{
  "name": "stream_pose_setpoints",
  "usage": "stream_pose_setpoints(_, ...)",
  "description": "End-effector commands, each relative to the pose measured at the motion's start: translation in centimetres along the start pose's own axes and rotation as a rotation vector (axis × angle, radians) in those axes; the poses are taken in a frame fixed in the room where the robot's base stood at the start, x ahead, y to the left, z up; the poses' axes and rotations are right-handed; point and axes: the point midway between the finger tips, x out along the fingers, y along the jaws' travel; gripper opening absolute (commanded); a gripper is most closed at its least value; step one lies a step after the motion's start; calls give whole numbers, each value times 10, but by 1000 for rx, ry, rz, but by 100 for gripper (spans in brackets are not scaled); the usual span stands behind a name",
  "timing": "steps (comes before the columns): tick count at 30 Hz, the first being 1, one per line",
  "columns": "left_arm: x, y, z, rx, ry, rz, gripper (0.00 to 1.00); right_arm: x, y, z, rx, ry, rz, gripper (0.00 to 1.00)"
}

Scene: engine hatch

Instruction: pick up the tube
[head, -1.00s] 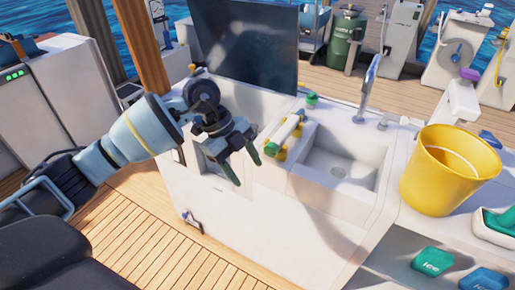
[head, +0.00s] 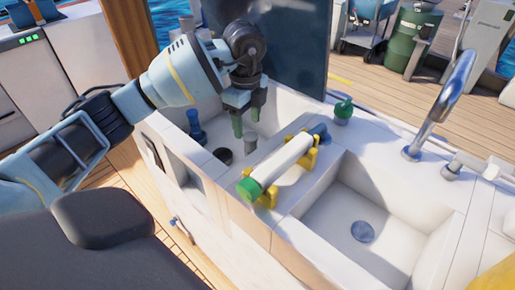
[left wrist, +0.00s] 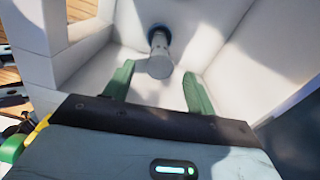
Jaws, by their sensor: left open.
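A white tube (head: 280,163) with a green cap at its near end and a blue part at its far end lies across yellow holders (head: 268,192) on the ledge between two basins. Its green end (left wrist: 12,148) and some yellow show at the lower left edge of the left wrist view. My left gripper (head: 246,126) is open and empty, pointing down over the left basin, left of the tube and apart from it. In the left wrist view a grey cylinder (left wrist: 159,62) with a blue collar (left wrist: 158,34) shows beyond the open fingertips (left wrist: 157,76). My right gripper is out of view.
The left basin (head: 290,110) holds a blue fitting (head: 195,127) and a dark round part (head: 223,156). The right sink (head: 335,205) is empty, with a tall tap (head: 445,105) behind it. A dark upright panel (head: 300,50) stands behind my gripper.

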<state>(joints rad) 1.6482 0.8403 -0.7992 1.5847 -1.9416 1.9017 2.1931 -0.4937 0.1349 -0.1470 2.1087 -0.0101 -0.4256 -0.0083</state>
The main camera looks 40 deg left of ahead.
Motion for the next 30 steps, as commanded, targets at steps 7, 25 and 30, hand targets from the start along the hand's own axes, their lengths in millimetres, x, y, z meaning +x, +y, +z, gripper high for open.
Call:
stream_pose_setpoints(7,21,0,-1,1,1,3,56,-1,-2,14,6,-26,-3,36)
stream_pose_setpoints(25,70,-2,-8,2,1,4,56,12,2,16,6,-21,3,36)
stream_pose_setpoints(30,78,-2,-8,2,2,0,56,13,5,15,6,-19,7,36)
